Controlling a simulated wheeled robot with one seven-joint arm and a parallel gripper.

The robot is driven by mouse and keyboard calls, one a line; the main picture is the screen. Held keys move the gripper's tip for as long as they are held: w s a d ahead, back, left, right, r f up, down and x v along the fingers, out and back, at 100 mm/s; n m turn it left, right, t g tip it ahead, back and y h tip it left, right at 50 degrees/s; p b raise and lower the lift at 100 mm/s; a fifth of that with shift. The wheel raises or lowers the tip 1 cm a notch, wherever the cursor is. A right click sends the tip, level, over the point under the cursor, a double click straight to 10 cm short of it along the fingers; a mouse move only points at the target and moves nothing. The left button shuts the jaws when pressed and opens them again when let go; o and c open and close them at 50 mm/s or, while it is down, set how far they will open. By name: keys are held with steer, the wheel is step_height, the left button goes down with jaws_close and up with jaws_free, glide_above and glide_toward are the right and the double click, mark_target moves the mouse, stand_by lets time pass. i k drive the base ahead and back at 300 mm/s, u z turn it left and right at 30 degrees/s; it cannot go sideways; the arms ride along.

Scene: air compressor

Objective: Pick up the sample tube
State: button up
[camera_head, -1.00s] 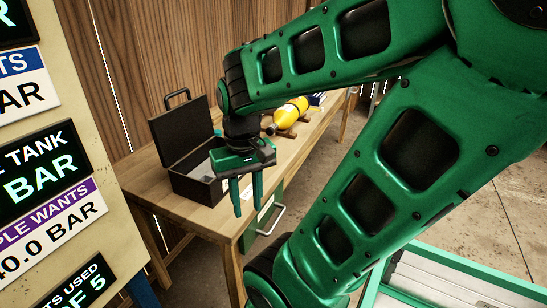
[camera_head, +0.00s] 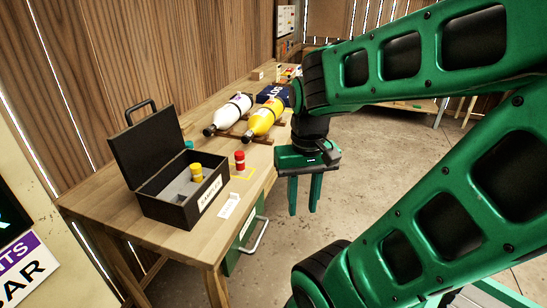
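Two small capped tubes are in the head view; I cannot tell which is the sample tube. A red tube (camera_head: 240,160) stands upright on a yellow-edged patch near the table's right edge. A yellow-topped tube (camera_head: 196,173) sits upright in the grey foam of the open black case (camera_head: 185,213), its lower part hidden. My gripper (camera_head: 304,212) points down with its two green fingers apart and nothing between them. In the picture it is to the right of the red tube, past the table edge, over the floor.
The wooden table (camera_head: 110,210) runs along the plank wall. A white cylinder (camera_head: 228,115) and a yellow cylinder (camera_head: 265,117) lie behind the red tube. A white card (camera_head: 229,205) is at the table's front edge. A handle (camera_head: 255,240) sticks out below. Floor to the right is open.

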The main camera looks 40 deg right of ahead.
mark_target(239, 156)
steer(key=z, duration=1.85)
steer(key=k, duration=0.75)
steer(key=u, duration=0.95)
steer(key=i, duration=1)
steer(key=u, duration=0.05)
